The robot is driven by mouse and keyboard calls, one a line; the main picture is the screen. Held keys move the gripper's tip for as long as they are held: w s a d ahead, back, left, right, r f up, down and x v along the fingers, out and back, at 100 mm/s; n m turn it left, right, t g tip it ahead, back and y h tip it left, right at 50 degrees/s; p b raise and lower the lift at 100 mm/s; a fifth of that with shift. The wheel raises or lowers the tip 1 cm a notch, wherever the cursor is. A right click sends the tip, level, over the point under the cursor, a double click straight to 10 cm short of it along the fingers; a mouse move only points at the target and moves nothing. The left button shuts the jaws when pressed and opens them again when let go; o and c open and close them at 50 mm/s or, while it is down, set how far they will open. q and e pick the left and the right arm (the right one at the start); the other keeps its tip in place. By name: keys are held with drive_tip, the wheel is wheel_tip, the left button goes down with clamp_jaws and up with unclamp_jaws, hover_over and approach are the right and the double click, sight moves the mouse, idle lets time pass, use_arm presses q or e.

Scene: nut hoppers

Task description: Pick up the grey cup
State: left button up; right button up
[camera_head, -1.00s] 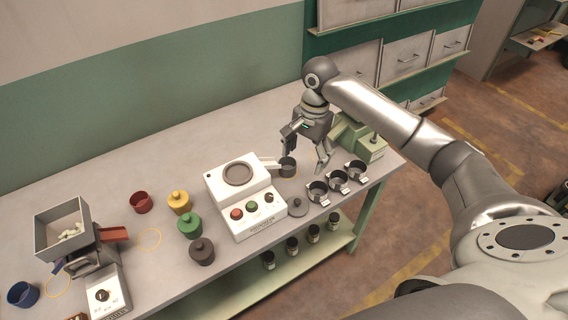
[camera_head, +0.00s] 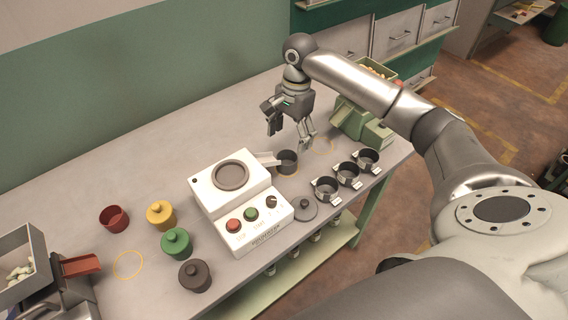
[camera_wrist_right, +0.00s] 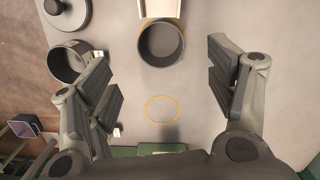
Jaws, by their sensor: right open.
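The grey cup (camera_head: 287,162) stands upright below the chute of the white dispenser (camera_head: 240,238). In the right wrist view the cup (camera_wrist_right: 161,46) is at the top centre, its open mouth facing the camera. My right gripper (camera_head: 288,136) is open and empty, behind and above the cup in the head view. In the wrist view its fingers (camera_wrist_right: 165,82) are spread wide, with the cup beyond the gap between them and not gripped. My left gripper is not in view.
Several dark cups, such as this one (camera_head: 326,189), stand at the table's front edge beside a dark lid (camera_head: 305,208). A green machine (camera_head: 362,122) stands to the right. Red (camera_head: 114,218), yellow (camera_head: 161,214) and green (camera_head: 176,243) containers stand left. A yellow ring (camera_wrist_right: 161,109) marks bare table.

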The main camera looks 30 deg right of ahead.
sight(287, 160)
drive_tip(key=f, duration=0.3)
drive_tip(key=shift+s+a+f, duration=0.15)
drive_tip(key=shift+s+a, duration=0.05)
drive_tip(key=shift+s, duration=0.15)
drive_tip(key=shift+w+a+f+p, duration=0.15)
drive_tip(key=shift+f+p, duration=0.05)
drive_tip(key=shift+f, duration=1.25)
drive_tip(key=shift+w+a+f+p, duration=0.1)
drive_tip(key=shift+a+f+p, duration=0.1)
drive_tip(key=shift+f, duration=1.2)
drive_tip(key=c, duration=1)
